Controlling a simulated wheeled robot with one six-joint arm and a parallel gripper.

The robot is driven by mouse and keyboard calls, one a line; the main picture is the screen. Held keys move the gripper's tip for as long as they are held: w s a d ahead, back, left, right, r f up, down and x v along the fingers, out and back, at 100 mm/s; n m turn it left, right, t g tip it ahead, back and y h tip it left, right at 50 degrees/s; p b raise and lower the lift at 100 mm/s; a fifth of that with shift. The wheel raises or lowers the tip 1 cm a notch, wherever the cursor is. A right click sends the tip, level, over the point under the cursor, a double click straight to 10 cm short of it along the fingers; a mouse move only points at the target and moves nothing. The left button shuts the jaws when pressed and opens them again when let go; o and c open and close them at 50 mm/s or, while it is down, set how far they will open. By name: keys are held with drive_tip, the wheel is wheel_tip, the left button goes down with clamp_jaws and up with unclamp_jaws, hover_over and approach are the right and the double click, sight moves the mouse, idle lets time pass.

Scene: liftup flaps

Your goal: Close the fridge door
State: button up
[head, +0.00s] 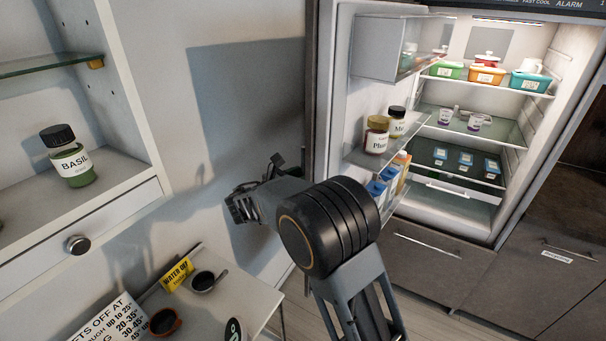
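The fridge door (335,95) stands wide open on the left of the fridge, its shelved inner side facing right. Its shelves hold a jar labelled Plum (377,135), a second dark-lidded jar (397,122) and cartons (383,183). The lit fridge interior (480,205) is exposed. My gripper (240,206) is to the left of the door in the picture, in front of the grey wall, and appears to hold nothing. Its fingers are small and dark, so their opening is unclear. My arm hides the lower part of the door.
A shelf unit (135,95) with a basil jar (71,160) and a knobbed drawer (77,244) stands at left. Below is a small table (232,262) with cups, a yellow sign (177,274) and a printed sheet. Brown cabinets (435,262) sit under the fridge. Some floor shows at lower right.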

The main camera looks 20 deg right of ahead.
drive_tip(key=shift+w+d, duration=0.25)
drive_tip(key=shift+d, duration=0.3)
clamp_jaws()
